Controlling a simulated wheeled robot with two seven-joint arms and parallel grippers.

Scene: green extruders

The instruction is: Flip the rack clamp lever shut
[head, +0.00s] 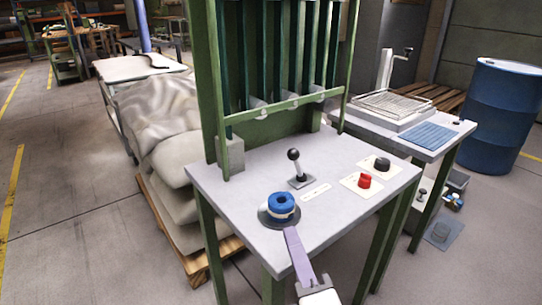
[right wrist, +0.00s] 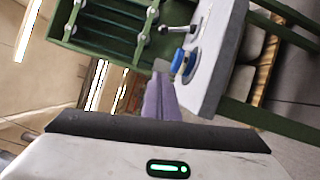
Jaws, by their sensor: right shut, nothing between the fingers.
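A lever with a black ball knob (head: 294,155) stands about upright on a small grey base on the light grey table, in front of the green rack (head: 270,120). The lever also shows in the right wrist view (right wrist: 178,29), near the table's edge. My right gripper (head: 290,230) has purple fingers, shut and empty. Its tips are at the near edge of the blue ring piece in the head view, below the lever and apart from it. Whether the fingertips touch the ring's base, I cannot tell. My left gripper is not in view.
The blue ring (head: 282,203) sits on a dark round base at the table's front left. A red knob (head: 364,181) and a black knob (head: 381,164) are on the right of the table. Stacked sacks (head: 170,150) stand left. A blue drum (head: 500,115) stands far right.

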